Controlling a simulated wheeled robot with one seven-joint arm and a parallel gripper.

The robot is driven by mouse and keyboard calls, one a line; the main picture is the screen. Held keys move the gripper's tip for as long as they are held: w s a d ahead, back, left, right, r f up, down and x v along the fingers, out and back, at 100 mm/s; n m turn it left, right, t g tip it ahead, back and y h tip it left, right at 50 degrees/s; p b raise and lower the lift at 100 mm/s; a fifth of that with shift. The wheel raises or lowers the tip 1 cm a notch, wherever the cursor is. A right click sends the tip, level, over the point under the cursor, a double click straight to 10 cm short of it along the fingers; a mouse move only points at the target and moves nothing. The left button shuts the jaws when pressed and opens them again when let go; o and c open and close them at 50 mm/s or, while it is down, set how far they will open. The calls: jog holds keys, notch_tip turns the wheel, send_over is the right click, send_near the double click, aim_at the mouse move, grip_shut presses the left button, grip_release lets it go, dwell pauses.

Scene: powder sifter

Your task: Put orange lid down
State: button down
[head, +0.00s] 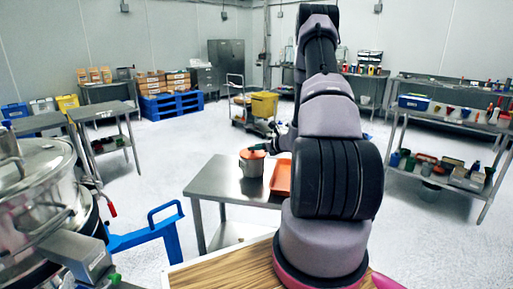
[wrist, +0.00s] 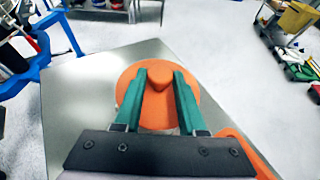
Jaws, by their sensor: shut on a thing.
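The round orange lid (head: 252,154) is at the top of a grey pot (head: 251,168) on the small steel table (head: 215,183). I cannot tell whether it rests on the rim or is held just above it. In the wrist view the lid (wrist: 133,98) shows from above, with its orange knob (wrist: 159,76) between the green fingers. My gripper (wrist: 159,75) is shut on that knob. In the head view my gripper (head: 260,148) is at the lid's top right. The lid hides most of the pot in the wrist view.
An orange tray (head: 281,178) lies on the same table, right of the pot; its edge shows in the wrist view (wrist: 243,150). The table's left part is bare. A metal sifter (head: 40,190) and blue frame (head: 150,235) stand at left. A cart with a yellow bin (head: 264,104) stands behind.

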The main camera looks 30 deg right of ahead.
jog(key=shift+c, duration=2.4)
grip_release()
jog(key=shift+s+d+r, duration=0.1)
jog(key=shift+r, duration=0.15)
jog(key=v, duration=1.1)
jog(key=s+a+r+n+g+y, duration=0.2)
jog(key=s+a+r+n+g, duration=0.15)
jog(key=a+r+n, duration=0.5)
jog(key=s+a+r+n+g+y, duration=0.35)
jog(key=a+r+n, duration=0.25)
jog(key=a+r, duration=0.5)
jog(key=s+a+r+n+h, duration=0.1)
jog(key=s+r+n+h, duration=0.3)
jog(key=s, duration=0.5)
jog(key=s+a+r+n+t+h, duration=0.1)
jog(key=s+a+r+n+h, duration=0.1)
jog(key=s+r+n+h, duration=0.2)
jog(key=s+r+n, duration=0.3)
jog(key=s+n, duration=0.2)
